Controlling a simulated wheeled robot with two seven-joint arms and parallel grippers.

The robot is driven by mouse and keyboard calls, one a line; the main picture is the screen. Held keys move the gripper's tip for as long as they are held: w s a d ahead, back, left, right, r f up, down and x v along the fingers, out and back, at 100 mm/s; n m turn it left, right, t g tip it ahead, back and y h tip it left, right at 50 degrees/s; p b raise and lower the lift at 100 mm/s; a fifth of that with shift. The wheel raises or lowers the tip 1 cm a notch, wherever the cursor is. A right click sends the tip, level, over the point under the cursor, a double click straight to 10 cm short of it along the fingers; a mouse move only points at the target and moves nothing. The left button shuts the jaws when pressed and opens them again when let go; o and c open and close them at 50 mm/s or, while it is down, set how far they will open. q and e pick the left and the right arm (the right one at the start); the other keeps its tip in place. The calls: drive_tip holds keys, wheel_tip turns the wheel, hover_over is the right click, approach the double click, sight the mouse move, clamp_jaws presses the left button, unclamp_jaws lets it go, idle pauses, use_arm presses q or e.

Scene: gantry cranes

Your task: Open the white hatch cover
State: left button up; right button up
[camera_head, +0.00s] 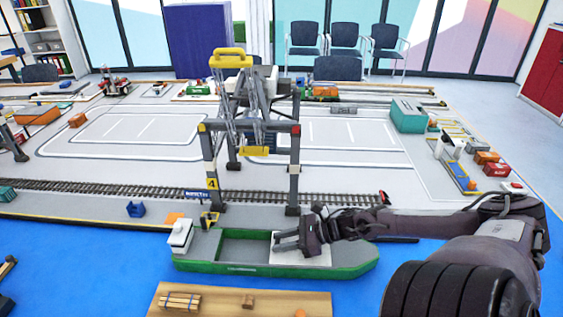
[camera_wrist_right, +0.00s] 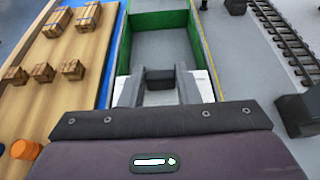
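The white hatch cover (camera_head: 318,253) lies on the right part of the deck of the green ship (camera_head: 300,271). To its left the ship's hold (camera_head: 245,247) stands uncovered, with green walls. White strips of the cover (camera_wrist_right: 205,86) show beside the fingers in the right wrist view. My right gripper (camera_head: 287,243) is low over the cover, pointing left. In the wrist view a dark block (camera_wrist_right: 160,76) lies between my right fingertips (camera_wrist_right: 160,88), apparently the cover's handle. I cannot tell whether the fingers press on it. My left gripper is not in view.
A grey gantry crane (camera_head: 294,165) stands just behind the ship, by the rail track (camera_head: 110,188). A white cabin (camera_head: 182,235) stands at the ship's left end. A wooden board (camera_head: 220,300) with small crates lies in front, on the blue floor.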

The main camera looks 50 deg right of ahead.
drive_tip(key=o, duration=0.4)
drive_tip(key=p+v, duration=0.3)
drive_tip(key=v, duration=0.4)
drive_tip(key=shift+s+d+r+p, duration=0.15)
drive_tip(key=shift+s+d+p, duration=0.15)
drive_tip(key=shift+s+p, duration=0.1)
drive_tip(key=shift+w, duration=0.1)
